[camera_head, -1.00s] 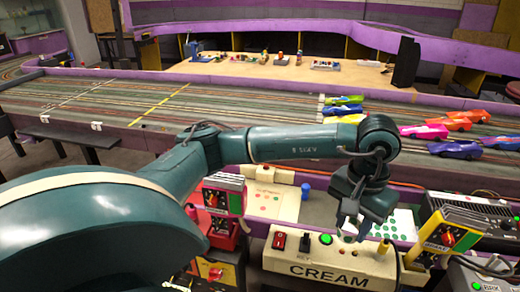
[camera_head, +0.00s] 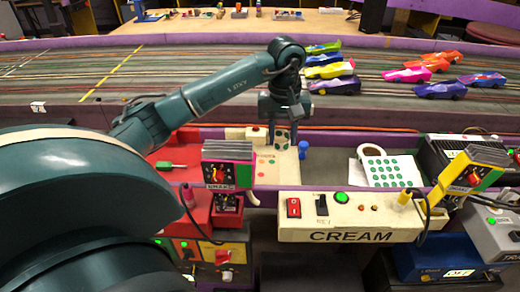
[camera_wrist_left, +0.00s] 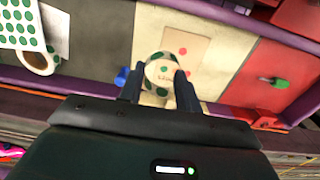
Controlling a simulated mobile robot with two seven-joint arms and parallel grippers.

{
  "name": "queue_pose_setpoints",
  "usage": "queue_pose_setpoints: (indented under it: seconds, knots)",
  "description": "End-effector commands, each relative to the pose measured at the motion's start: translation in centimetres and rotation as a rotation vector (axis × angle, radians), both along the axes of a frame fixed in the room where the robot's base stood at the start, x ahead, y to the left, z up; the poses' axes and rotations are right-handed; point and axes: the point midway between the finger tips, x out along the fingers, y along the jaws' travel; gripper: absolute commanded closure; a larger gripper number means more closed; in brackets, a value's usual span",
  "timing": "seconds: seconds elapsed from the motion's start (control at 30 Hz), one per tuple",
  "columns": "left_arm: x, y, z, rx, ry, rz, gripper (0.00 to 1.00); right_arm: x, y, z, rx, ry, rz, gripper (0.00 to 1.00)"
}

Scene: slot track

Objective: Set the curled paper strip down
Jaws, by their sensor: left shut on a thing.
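My left gripper (camera_head: 282,143) is shut on the curled paper strip (camera_head: 282,136), a small pale piece with dark green dots between its fingers. In the left wrist view the strip (camera_wrist_left: 161,70) shows as a rounded white shape with green spots between the fingertips of the left gripper (camera_wrist_left: 158,78). It is over the cream panel with coloured dots (camera_head: 268,172). I cannot tell whether the strip touches the panel. The fingers hide part of the strip. My right gripper is not in view.
A blue peg (camera_head: 303,150) stands just right of the gripper. A white roll (camera_head: 371,150) and a green-dotted sheet (camera_head: 410,172) lie farther right. A red tray with a green screwdriver (camera_head: 170,166) is at left. The CREAM control box (camera_head: 345,222) is in front; toy cars (camera_head: 430,68) sit on the track.

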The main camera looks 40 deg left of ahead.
Motion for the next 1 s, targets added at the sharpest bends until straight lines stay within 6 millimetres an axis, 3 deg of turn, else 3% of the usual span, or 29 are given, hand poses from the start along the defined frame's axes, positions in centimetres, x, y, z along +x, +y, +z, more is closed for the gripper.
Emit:
queue_pose_setpoints:
  seconds: [0.03, 0.1, 0.23, 0.5, 1.0]
  knots:
    - [-0.1, 1.8, -1.2, 0.000, 0.008, 0.072, 0.87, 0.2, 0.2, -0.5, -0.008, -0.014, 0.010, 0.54]
    - [-0.2, 3.6, -1.6, 0.003, 0.012, 0.148, 0.87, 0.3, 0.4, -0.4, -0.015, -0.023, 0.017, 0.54]
    - [-0.4, 5.5, -2.3, 0.006, 0.018, 0.226, 0.87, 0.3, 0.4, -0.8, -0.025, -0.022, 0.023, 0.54]
    - [-0.5, 5.8, -6.9, 0.006, 0.021, 0.244, 0.87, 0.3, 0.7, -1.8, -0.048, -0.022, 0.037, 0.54]
    - [-0.5, 5.8, -12.0, 0.005, 0.018, 0.241, 0.87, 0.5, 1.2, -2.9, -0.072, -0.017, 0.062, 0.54]
